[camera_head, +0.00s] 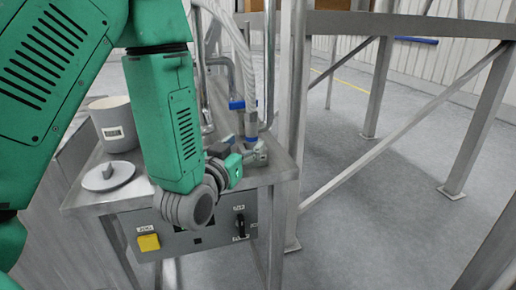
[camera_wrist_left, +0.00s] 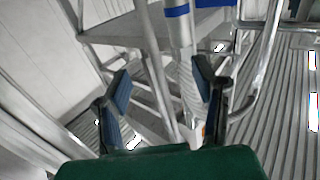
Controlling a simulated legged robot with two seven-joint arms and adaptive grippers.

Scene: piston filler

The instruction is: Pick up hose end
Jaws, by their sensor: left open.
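The pale hose (camera_head: 239,45) comes down from the top of the head view beside metal pipes. Its lower end (camera_head: 251,121) has blue parts near it, just above the bench top. My left gripper (camera_head: 254,153) is low beside this end, partly hidden by my green arm. In the left wrist view its two dark fingers are apart, with nothing visibly clamped between them (camera_wrist_left: 162,82). A pale tube with a blue band (camera_wrist_left: 184,40) shows beyond the fingers, nearer the right one. Whether a finger touches it I cannot tell. My right gripper is not in view.
The metal bench (camera_head: 278,172) carries a grey pot (camera_head: 113,128) and a round lid (camera_head: 108,176) at the left. A control panel with a yellow button (camera_head: 148,242) and black switch (camera_head: 240,226) faces front. A steel frame (camera_head: 297,120) stands close at right; open floor lies beyond.

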